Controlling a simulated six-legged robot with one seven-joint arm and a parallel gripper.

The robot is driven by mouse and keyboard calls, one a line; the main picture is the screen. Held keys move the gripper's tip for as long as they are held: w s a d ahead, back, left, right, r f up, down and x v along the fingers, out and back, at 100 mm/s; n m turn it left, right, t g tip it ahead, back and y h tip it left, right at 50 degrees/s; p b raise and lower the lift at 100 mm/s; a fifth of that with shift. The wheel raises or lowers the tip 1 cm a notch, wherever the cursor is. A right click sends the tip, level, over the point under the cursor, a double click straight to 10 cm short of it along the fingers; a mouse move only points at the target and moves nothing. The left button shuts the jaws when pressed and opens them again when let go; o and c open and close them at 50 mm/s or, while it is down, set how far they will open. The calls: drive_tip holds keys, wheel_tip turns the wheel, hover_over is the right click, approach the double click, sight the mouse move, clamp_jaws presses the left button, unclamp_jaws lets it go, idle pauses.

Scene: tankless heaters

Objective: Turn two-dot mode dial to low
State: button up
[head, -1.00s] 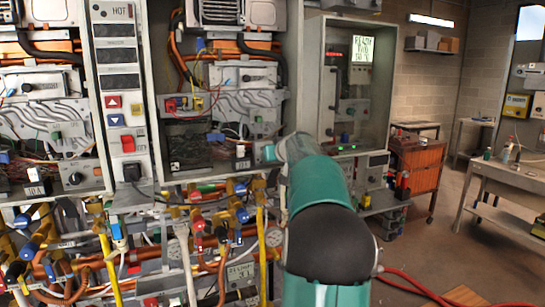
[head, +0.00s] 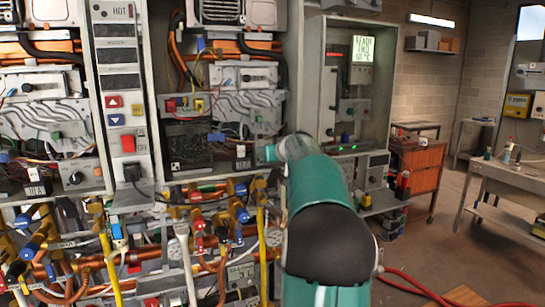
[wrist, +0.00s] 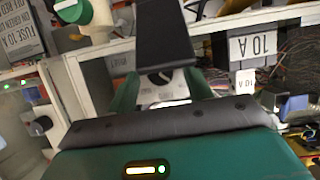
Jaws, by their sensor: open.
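My gripper (head: 266,152) is at the lower right corner of the middle heater bay in the head view. It faces the panel there, and my arm hides part of that corner. No two dots can be made out. A similar dial (head: 75,178) shows on the left heater.
Pipes and valves (head: 235,200) crowd the space below. A cabinet with a lit screen (head: 362,50) stands right. Open floor (head: 425,240) lies farther right.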

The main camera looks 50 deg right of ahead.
drive_tip(key=v, duration=1.3)
drive_tip(key=shift+s+a+r, duration=0.2)
drive_tip(key=w+a+f+n+g+y, duration=0.1)
drive_tip(key=w+a+f+y, duration=0.15)
drive_tip(key=a, duration=0.75)
drive_tip(key=w+a+f+n+y, duration=0.1)
drive_tip(key=a+f, duration=0.2)
drive_tip(key=a, duration=0.7)
drive_tip(key=w+a+f+n+g+y, duration=0.1)
drive_tip(key=w+a+f+y, duration=0.15)
drive_tip(key=a, duration=0.85)
drive_tip(key=s+a+f+n+g, duration=0.1)
drive_tip(key=s+a+f+g, duration=0.1)
drive_tip(key=s+a+f, duration=0.5)
drive_tip(key=s+a+f+n+g+y, duration=0.1)
drive_tip(key=s+a+f+n+g, duration=0.1)
drive_tip(key=s+a+f, duration=0.6)
drive_tip(key=s+a, duration=0.1)
drive_tip(key=a, duration=0.4)
drive_tip(key=shift+s+f, duration=0.15)
drive_tip(key=shift+s, duration=0.2)
